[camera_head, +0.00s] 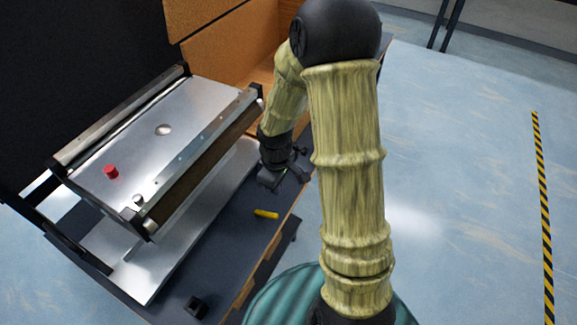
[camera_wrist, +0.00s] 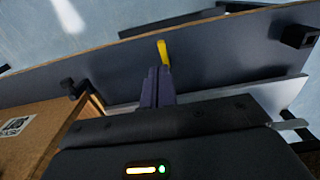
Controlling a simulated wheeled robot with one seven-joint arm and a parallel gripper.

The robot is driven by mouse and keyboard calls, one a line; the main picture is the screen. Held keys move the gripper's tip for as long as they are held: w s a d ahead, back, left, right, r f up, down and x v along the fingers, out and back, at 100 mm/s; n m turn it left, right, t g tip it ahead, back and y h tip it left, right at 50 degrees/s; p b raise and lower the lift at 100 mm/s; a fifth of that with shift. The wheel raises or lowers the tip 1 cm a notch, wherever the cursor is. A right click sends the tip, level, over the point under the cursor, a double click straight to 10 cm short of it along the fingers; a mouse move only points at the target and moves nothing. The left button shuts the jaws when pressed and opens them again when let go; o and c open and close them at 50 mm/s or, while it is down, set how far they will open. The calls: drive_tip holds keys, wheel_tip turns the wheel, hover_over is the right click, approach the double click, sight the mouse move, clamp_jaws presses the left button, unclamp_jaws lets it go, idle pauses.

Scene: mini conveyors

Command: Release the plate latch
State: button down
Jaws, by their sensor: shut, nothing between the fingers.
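A mini conveyor's silver plate (camera_head: 150,125) lies between two side rails, tilted in the picture. A red knob (camera_head: 111,172) and a small silver knob (camera_head: 138,200) stand at its near end, and a round silver disc (camera_head: 162,130) sits farther back. I cannot tell which part is the latch. My gripper (camera_head: 270,180) is to the right of the conveyor, above the dark table. In the wrist view my gripper (camera_wrist: 157,72) has its fingers together with nothing between them. A yellow piece (camera_head: 266,214) lies on the table near my gripper; it also shows just beyond the fingertips (camera_wrist: 163,52).
The dark table (camera_head: 225,262) has clear room to the right of the conveyor. A small black block (camera_head: 196,307) stands near its front edge. A wooden box wall (camera_head: 222,42) rises behind the conveyor. Open floor (camera_head: 460,190) lies to the right.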

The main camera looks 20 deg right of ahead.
wheel_tip(320, 180, up, 9)
drive_tip(key=s+d+p, duration=0.1)
drive_tip(key=s+d, duration=0.1)
drive_tip(key=shift+s+p, duration=0.3)
drive_tip(key=shift+p, duration=0.1)
drive_tip(key=shift+d, duration=0.1)
drive_tip(key=s+a+r+m+t+p, duration=0.1)
drive_tip(key=s+r+m+p, duration=0.2)
drive_tip(key=r, duration=0.4)
drive_tip(key=s+a+r+m+t+p, duration=0.1)
drive_tip(key=s+r+m+p, duration=0.2)
drive_tip(key=r+m+p, duration=0.2)
wheel_tip(320, 180, up, 3)
drive_tip(key=p, duration=0.3)
drive_tip(key=shift+a+r+t, duration=0.15)
drive_tip(key=shift+r+t, duration=0.05)
drive_tip(key=shift+t, duration=0.1)
drive_tip(key=shift+s, duration=0.1)
